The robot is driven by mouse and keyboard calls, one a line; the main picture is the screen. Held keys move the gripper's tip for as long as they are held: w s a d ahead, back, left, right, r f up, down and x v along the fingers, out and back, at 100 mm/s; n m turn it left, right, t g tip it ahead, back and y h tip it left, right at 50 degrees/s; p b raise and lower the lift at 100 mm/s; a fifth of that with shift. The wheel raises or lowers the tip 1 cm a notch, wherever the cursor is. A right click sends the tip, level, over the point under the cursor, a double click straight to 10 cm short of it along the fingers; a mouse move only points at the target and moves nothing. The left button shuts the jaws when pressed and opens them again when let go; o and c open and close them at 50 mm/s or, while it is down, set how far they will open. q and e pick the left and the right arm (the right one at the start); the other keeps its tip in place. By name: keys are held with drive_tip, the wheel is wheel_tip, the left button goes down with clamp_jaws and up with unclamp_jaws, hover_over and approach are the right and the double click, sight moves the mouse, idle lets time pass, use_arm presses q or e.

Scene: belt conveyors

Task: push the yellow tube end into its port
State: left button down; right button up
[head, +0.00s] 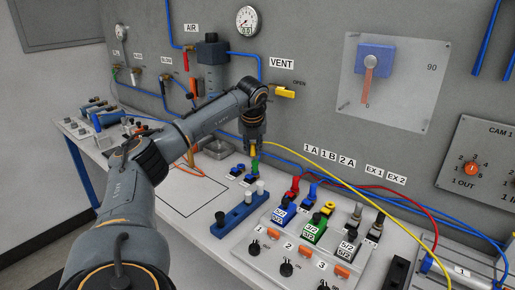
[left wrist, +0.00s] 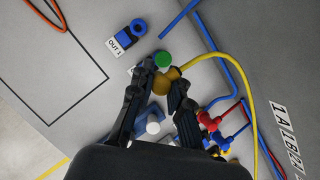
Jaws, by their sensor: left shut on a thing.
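My left gripper (head: 255,145) points down near the back of the bench. It is shut on the yellow tube end (left wrist: 166,82), which shows between the fingers in the left wrist view. The yellow tube (head: 355,178) arcs away from it to the right. A green fitting (left wrist: 163,60) sits right at the fingertips; it also shows below the gripper in the head view (head: 254,164). I cannot tell whether the tube end touches it. A yellow-ringed fitting (head: 328,208) stands on the valve block at right. Which one is the tube's port is not clear. My right gripper is not in view.
A blue fitting labelled OUT 1 (left wrist: 132,32) stands beside the green one. A blue rack (head: 236,216) with white-topped pegs is in front. Red tube (head: 418,206) and blue tubes run along the wall at right. A bare outlined area (head: 190,195) lies left.

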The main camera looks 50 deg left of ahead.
use_arm(q)
drive_tip(key=p, duration=0.3)
hover_over(241, 168)
drive_tip(key=w, duration=0.1)
drive_tip(key=shift+a+f, duration=0.15)
drive_tip(key=shift+f, duration=0.3)
drive_tip(key=shift+a+f, duration=0.2)
drive_tip(key=shift+a, duration=0.4)
drive_tip(key=shift+f+b, duration=0.65)
drive_tip(key=shift+f, duration=1.55)
drive_tip(key=shift+p, duration=0.7)
drive_tip(key=shift+f, duration=0.5)
drive_tip(key=shift+f+p, duration=0.3)
drive_tip(key=shift+f, duration=0.05)
idle(0.3)
